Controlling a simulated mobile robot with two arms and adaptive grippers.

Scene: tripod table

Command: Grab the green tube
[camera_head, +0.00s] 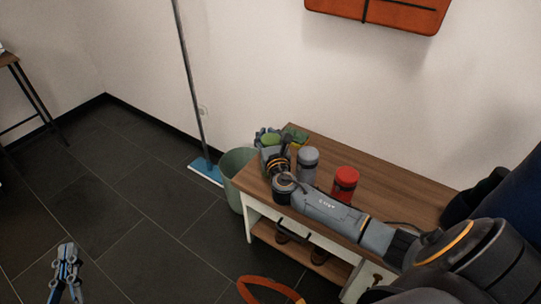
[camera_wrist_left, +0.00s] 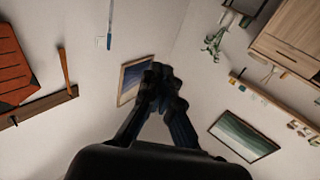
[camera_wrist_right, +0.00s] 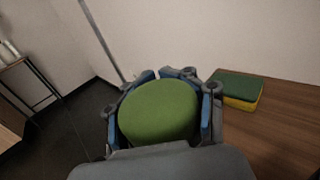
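The green tube (camera_head: 271,139) is at the far left end of the wooden bench, between the fingers of my right gripper (camera_head: 268,138). In the right wrist view its round green top (camera_wrist_right: 158,112) fills the space between the blue-padded fingers, which close around its sides. Its lower part is hidden, so I cannot tell whether it rests on the bench. My left gripper (camera_head: 66,260) is at the lower left over the floor, away from the bench; in the left wrist view its fingertips (camera_wrist_left: 160,88) meet with nothing between them.
A grey tube (camera_head: 308,163) and a red tube (camera_head: 345,184) stand on the bench (camera_head: 390,187) beside my right arm. A green-and-yellow sponge (camera_head: 296,137) lies behind the gripper. A pale green bin (camera_head: 233,178) and blue broom (camera_head: 205,170) stand left. The left floor is clear.

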